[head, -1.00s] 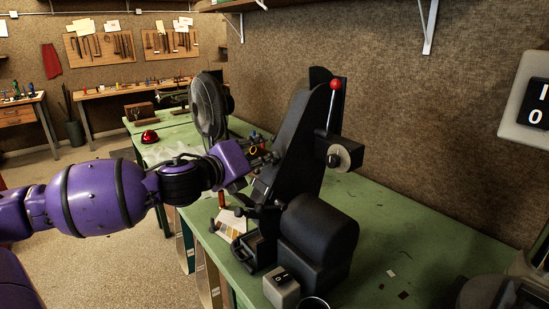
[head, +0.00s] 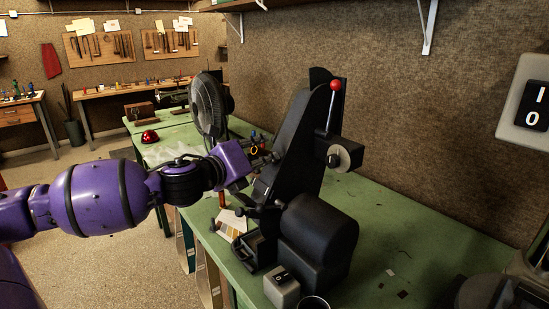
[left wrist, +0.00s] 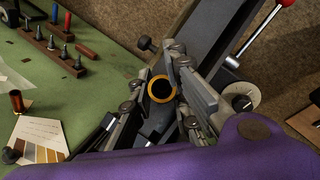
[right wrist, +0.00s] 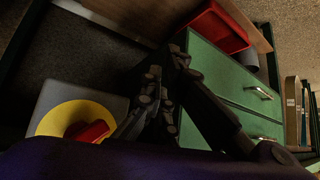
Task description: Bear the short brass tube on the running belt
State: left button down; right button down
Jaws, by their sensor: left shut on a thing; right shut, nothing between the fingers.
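The short brass tube (left wrist: 152,88) shows end-on as a brass ring with a dark bore in the left wrist view. My left gripper (left wrist: 172,90) is shut on it. In the head view my left gripper (head: 262,157) is at the left side of the black belt grinder (head: 300,135), close to its upright belt arm. The belt arm (left wrist: 192,38) rises behind the tube in the left wrist view. I cannot tell whether the tube touches the belt. My right gripper (right wrist: 160,105) is shut and empty in the right wrist view, away from the grinder.
The grinder has a red-knobbed lever (head: 335,86) and a switch box (head: 281,286) at its front. A fan (head: 208,105) stands behind my left gripper. The green bench (head: 400,255) is mostly clear at right. Green drawers (right wrist: 230,85) and a red bin (right wrist: 217,27) are near my right gripper.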

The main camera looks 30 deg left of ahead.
jog(key=shift+s+d, duration=0.3)
jog(key=shift+s, duration=0.2)
